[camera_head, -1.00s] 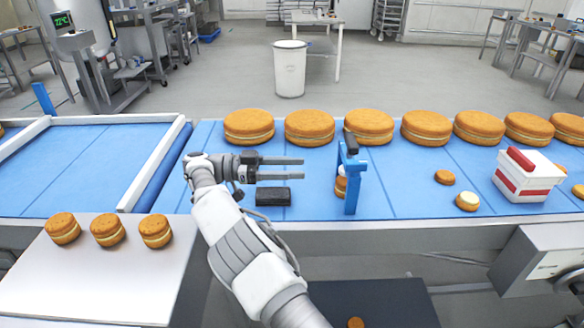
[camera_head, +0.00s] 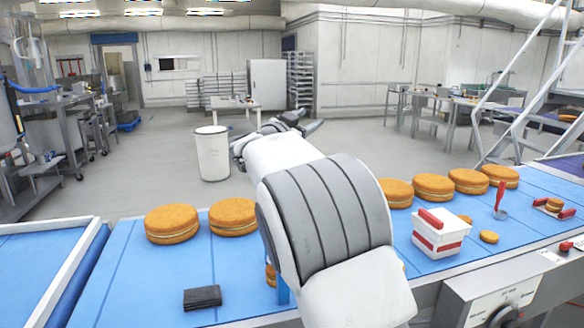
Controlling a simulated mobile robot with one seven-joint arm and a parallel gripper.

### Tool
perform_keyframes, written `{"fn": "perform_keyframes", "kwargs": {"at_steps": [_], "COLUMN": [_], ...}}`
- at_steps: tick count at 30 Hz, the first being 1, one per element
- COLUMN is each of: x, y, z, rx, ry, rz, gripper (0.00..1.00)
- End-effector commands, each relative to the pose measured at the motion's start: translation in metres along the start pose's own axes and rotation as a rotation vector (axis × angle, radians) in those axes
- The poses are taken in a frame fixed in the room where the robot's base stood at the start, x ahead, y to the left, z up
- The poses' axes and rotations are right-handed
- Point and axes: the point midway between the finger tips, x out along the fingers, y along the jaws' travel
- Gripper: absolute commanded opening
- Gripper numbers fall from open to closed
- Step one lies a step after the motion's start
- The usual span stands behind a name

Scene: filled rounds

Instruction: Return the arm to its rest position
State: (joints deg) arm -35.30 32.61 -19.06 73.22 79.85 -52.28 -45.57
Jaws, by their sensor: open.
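My white and grey arm (camera_head: 325,215) is raised and folded up close to the camera, filling the middle of the view. My gripper (camera_head: 312,118) points away at the far end of the arm, above the belt and seen against the back floor. Its dark fingers are small and partly hidden by the wrist, stand apart, and hold nothing that I can see. The arm hides part of the blue belt, some filled rounds and most of a blue stand (camera_head: 283,292).
Large filled rounds (camera_head: 172,223) stand along the blue belt (camera_head: 140,280). A white and red box (camera_head: 440,233) and a red-handled tool (camera_head: 499,200) are at right. A white bin (camera_head: 212,153) stands on the floor behind.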

Motion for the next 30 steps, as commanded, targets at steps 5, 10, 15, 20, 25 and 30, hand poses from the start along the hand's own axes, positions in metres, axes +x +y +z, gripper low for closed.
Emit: {"fn": "perform_keyframes", "kwargs": {"at_steps": [5,10,15,20,25,30], "x": [0.004,-0.02,-0.067,-0.127,-0.199,-0.272], "y": [0.015,0.032,0.06,0.1,0.159,0.235], "z": [-0.044,-0.065,-0.073,-0.067,-0.05,-0.027], "rx": [0.023,0.014,-0.029,-0.104,-0.219,-0.361], "ry": [-0.112,-0.253,-0.42,-0.599,-0.8,-1.001], "rz": [-0.187,-0.352,-0.486,-0.57,-0.596,-0.539], "gripper": [0.55,0.55,0.55,0.55,0.55,0.55]}}
